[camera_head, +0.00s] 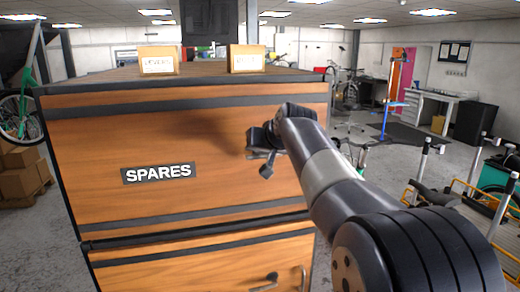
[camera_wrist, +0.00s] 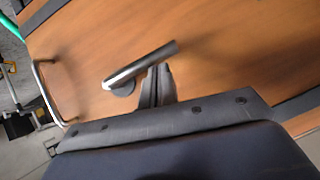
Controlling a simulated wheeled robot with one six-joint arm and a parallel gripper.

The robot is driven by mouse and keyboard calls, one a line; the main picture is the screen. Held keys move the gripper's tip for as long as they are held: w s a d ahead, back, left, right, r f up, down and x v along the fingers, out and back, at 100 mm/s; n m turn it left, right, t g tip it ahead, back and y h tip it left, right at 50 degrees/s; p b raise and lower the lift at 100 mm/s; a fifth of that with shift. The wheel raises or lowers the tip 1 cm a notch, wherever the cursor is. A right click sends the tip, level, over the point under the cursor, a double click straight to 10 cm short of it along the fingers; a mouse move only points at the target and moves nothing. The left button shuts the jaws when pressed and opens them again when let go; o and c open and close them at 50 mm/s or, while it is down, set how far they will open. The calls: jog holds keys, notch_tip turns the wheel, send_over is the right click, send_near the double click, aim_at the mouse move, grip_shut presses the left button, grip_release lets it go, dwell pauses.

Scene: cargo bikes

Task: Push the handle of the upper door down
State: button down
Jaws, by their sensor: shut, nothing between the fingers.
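The upper door (camera_head: 100,150) is wood-coloured with a SPARES label and dark trim strips. Its lever handle shows in the wrist view (camera_wrist: 142,66), a grey bar on a round base near the door's pull bar (camera_wrist: 48,95). In the head view my arm largely hides that handle. My gripper (camera_wrist: 158,84) is shut and empty, with its fingertips right beside the lever's middle. I cannot tell whether they touch it. In the head view my gripper (camera_head: 264,160) is at the right part of the upper door, which looks closed.
The lower door has its own lever (camera_head: 265,282) and pull bar (camera_head: 303,279). Two labelled boxes (camera_head: 158,61) (camera_head: 247,59) stand on the cabinet top. A cargo bike (camera_head: 480,205) stands at the right. Cardboard boxes (camera_head: 22,172) lie at the left.

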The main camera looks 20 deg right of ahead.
jog(key=w+a+r+v, duration=0.1)
jog(key=r+v, duration=0.1)
jog(key=v, duration=1)
jog(key=shift+a+r+p, duration=0.2)
jog(key=shift+r+p, duration=0.1)
jog(key=shift+r, duration=0.1)
